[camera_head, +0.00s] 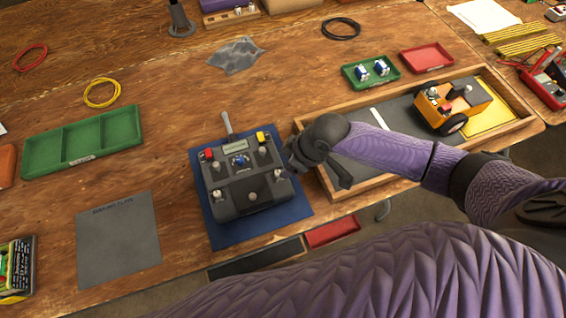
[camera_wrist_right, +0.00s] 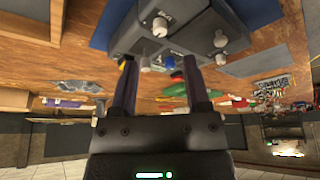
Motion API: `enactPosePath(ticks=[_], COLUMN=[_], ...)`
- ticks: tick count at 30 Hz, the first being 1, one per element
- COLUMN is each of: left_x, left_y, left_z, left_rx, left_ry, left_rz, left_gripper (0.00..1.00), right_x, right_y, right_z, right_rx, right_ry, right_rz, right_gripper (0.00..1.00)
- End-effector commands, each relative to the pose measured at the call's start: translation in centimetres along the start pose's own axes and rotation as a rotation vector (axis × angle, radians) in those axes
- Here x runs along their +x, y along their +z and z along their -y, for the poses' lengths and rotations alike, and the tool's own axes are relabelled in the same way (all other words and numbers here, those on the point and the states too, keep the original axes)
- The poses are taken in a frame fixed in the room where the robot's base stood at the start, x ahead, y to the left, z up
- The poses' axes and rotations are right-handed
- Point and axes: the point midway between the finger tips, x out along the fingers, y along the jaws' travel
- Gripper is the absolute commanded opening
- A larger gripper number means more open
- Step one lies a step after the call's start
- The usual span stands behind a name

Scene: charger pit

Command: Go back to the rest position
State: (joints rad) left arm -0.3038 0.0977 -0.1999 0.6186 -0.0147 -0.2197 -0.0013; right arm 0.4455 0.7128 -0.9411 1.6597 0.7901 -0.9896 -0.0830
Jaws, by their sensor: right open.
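My right gripper (camera_head: 318,172) hangs beside the right side of the dark grey control box (camera_head: 250,192), at the front edge of the wooden tray. In the right wrist view my two right fingers (camera_wrist_right: 160,85) are apart, with nothing held between them. The control box (camera_wrist_right: 180,32) shows just beyond their tips; I cannot tell whether they touch it. The box has a red button, a yellow button, a small display and several knobs, and sits on a blue mat (camera_head: 220,238). My left gripper is not in the head view.
A wooden-framed tray (camera_head: 527,110) with an orange wheeled vehicle (camera_head: 452,104) lies under and behind my right forearm. A green compartment tray (camera_head: 82,142) and a grey mat (camera_head: 118,240) lie left. Small green (camera_head: 371,72) and red (camera_head: 426,58) trays stand behind. Bare wood lies left of the box.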

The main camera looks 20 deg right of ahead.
Motion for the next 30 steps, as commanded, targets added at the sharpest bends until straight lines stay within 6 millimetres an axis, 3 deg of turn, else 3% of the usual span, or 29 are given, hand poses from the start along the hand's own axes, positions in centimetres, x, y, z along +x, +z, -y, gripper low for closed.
enactPosePath(ticks=[1, 6, 20, 27, 30], left_x=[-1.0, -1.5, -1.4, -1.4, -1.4], left_y=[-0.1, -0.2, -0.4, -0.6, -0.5], left_z=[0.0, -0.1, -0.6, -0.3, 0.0], left_rx=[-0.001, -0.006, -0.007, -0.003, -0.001], left_ry=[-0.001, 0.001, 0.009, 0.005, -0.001], left_rz=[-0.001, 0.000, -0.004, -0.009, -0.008], left_gripper=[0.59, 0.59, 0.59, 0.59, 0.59], right_x=[-1.6, -3.4, -3.3, -4.0, -5.3], right_y=[-0.2, 0.0, 0.0, -1.5, -0.9], right_z=[0.0, 0.0, 0.3, 8.3, 9.7], right_rx=[-0.002, 0.000, -0.001, 0.040, 0.129], right_ry=[0.001, 0.000, -0.005, -0.047, -0.013], right_rz=[0.000, 0.000, -0.001, -0.079, -0.089], right_gripper=[0.61, 0.61, 0.61, 0.61, 0.61])
